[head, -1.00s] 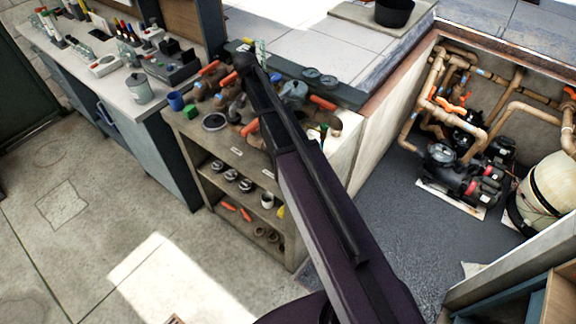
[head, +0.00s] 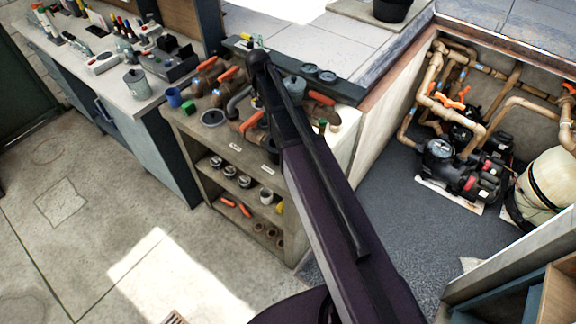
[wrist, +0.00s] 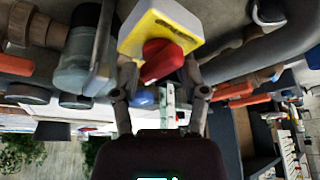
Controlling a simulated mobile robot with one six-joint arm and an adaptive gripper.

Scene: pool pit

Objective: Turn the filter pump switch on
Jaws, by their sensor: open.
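The filter pump switch is a yellow and white box (wrist: 158,22) with a red knob (wrist: 162,58) on its face, at the top middle of the wrist view. My gripper (wrist: 160,76) is open, with one finger on each side of the red knob. The fingers look close to the knob, but I cannot tell whether they touch it. In the head view my arm's end hides most of the area around the gripper, at the back edge of the parts shelf. The knob's exact setting is hard to read.
The parts shelf (head: 235,160) holds valves and pipe fittings with orange handles close around my arm. A workbench (head: 70,45) stands at the left. The pump pit (head: 385,190) with pipes and a pump (head: 450,160) is at the right. The floor at the front left is clear.

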